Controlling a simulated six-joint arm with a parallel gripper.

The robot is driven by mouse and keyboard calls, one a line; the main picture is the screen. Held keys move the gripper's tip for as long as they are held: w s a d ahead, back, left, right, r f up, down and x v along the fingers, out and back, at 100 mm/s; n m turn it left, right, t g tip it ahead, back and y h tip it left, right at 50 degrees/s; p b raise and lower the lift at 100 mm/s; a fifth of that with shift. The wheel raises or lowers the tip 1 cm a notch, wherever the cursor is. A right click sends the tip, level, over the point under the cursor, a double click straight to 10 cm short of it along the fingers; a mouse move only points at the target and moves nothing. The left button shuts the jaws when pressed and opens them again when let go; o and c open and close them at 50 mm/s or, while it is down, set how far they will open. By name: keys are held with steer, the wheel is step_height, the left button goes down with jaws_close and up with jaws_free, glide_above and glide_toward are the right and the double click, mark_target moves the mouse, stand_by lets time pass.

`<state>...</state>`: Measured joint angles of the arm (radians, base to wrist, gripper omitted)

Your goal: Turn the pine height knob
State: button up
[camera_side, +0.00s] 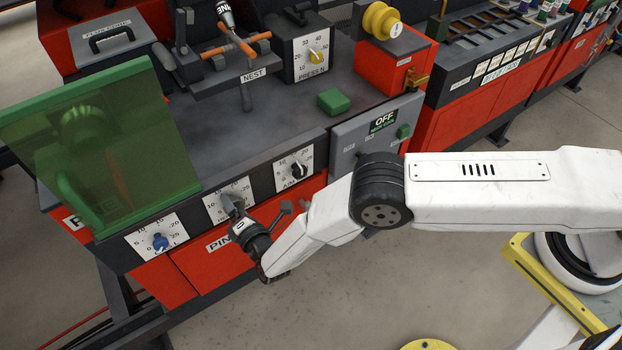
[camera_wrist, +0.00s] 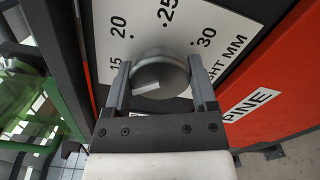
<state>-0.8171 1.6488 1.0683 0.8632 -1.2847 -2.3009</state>
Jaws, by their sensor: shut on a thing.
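The pine height knob (camera_wrist: 160,75) is a round grey knob with a pale pointer mark. It sits on a white dial plate (camera_wrist: 215,25) printed 15, 20, 25, 30 and "HT MM". In the wrist view my gripper (camera_wrist: 160,80) has one finger on each side of the knob and is shut on it. The knob's pointer lies toward the lower left of that picture. In the side view my gripper (camera_side: 236,208) reaches the middle dial plate (camera_side: 215,205) on the front panel and hides most of the knob.
A blue knob (camera_side: 160,242) on its own dial lies to the left, and a black knob (camera_side: 298,170) on another dial to the right. A green see-through guard (camera_side: 110,150) stands at the left. The floor (camera_side: 330,290) in front is open.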

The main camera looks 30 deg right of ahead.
steer(key=n, duration=0.3)
steer(key=shift+f, duration=0.1)
steer(key=shift+n, duration=0.4)
steer(key=o, duration=1.2)
steer(key=shift+c, duration=0.2)
steer(key=shift+s, duration=0.15)
steer(key=s, duration=0.7)
steer(key=shift+s, duration=0.3)
steer(key=shift+w, duration=0.15)
